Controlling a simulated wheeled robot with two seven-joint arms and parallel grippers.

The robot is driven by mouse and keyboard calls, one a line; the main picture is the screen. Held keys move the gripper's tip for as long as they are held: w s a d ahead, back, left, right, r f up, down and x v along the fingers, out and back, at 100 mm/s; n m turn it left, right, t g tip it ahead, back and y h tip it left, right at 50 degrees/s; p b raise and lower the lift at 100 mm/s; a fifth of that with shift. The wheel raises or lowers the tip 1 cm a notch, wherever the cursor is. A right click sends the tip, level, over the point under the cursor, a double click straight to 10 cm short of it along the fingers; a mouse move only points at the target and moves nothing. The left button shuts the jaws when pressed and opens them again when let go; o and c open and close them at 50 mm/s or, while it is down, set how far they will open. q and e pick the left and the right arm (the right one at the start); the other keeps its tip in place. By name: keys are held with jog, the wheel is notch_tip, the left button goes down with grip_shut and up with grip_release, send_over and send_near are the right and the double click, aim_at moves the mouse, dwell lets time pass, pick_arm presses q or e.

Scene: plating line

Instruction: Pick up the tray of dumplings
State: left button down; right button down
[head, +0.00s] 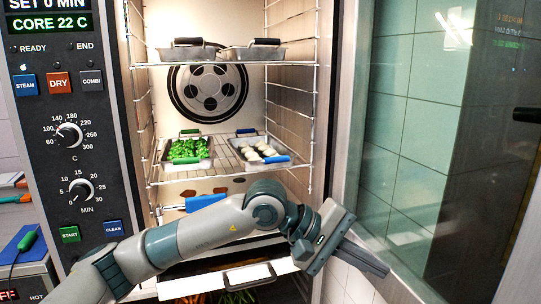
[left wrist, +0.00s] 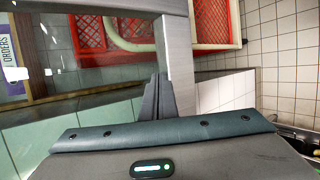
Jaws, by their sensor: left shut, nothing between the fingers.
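The tray of dumplings (head: 284,161) sits on the oven's middle rack, right side, in the head view. It is a shallow metal tray with blue handles and pale, rounded dumplings in it. My left gripper (head: 385,271) is in front of the oven, lower right of the tray and apart from it, at the inner side of the open glass door. Its fingers are shut with nothing between them. The left wrist view shows the closed fingers (left wrist: 158,97) beside the metal edge of the door (left wrist: 181,75); whether they touch it I cannot tell. My right gripper is not in view.
A tray of green vegetables (head: 188,164) sits left of the dumplings. Two dark-handled trays (head: 196,53) are on the upper rack. A lower tray (head: 250,279) holds carrots and greens. The open glass door (head: 405,140) bounds the right. My left arm crosses the oven's lower front.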

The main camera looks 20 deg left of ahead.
pick_arm(q)
jog(key=w+a+r+m+t+y, duration=0.1)
jog(key=w+a+r+t+y, duration=0.1)
jog(key=a, duration=0.6)
jog(key=w+a+r+m+t+y, duration=0.1)
jog(key=w+a+r+t+y, duration=0.2)
jog(key=w+a+r+y, duration=0.2)
jog(key=w+a+r+m+t+y+b, duration=0.1)
jog(key=w+a+r+t+y, duration=0.2)
jog(key=a+r+y, duration=0.3)
jog(key=w+a+r, duration=0.1)
jog(key=a, duration=0.4)
jog(key=shift+a, duration=0.4)
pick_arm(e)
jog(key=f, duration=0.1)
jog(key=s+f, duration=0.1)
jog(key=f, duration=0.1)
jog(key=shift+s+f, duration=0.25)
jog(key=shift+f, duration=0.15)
pick_arm(q)
jog(key=shift+w, duration=0.15)
